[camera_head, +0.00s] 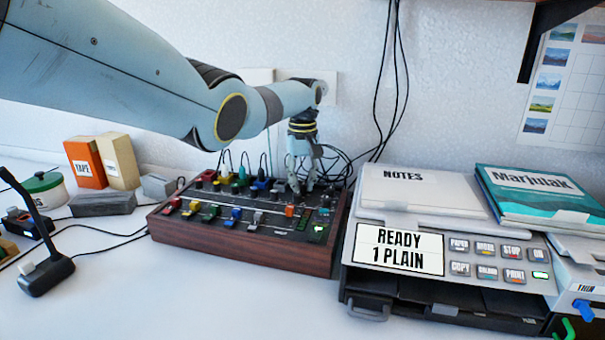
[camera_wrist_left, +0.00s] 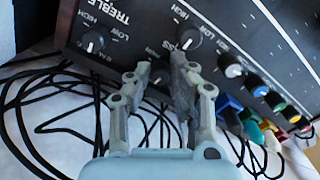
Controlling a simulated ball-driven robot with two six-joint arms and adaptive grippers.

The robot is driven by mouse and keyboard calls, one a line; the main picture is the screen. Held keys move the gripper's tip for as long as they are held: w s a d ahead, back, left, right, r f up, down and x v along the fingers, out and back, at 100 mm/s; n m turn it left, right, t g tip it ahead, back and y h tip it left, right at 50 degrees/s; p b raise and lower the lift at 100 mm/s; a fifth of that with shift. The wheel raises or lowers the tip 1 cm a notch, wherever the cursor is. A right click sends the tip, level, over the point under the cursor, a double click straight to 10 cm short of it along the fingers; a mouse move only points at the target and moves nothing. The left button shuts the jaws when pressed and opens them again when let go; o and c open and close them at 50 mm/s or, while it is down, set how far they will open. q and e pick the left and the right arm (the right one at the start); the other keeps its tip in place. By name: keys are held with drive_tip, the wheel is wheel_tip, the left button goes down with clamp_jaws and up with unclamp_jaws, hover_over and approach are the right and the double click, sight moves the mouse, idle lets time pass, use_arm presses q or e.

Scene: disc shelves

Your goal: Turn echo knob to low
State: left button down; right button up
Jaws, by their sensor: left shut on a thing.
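The mixer (camera_head: 245,240) is a dark panel in a wood-sided case on the white table, with rows of knobs and coloured sliders. My left gripper (camera_head: 302,188) reaches down onto its back right part. In the left wrist view, the left gripper (camera_wrist_left: 160,68) is shut on a small dark knob (camera_wrist_left: 158,74), mostly hidden between the fingers. I cannot read its name, nor see where its pointer stands. A knob by the TREBLE label (camera_wrist_left: 93,42) and one by a label ending in SS (camera_wrist_left: 188,38) sit close beside the fingers. My right gripper is out of view.
Coloured plugs with black cables (camera_wrist_left: 50,110) crowd the mixer's back edge. A printer (camera_head: 400,250) reading READY 1 PLAIN stands close on the right, with a NOTES pad and a teal book on top. A microphone (camera_head: 45,270) and boxes stand left. The table in front is clear.

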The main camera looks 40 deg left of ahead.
sight(302, 184)
use_arm(q)
drive_tip(key=c, duration=1.5)
unclamp_jaws()
drive_tip(key=shift+r, duration=0.1)
wheel_tip(302, 184, up, 12)
drive_tip(key=shift+f, duration=0.1)
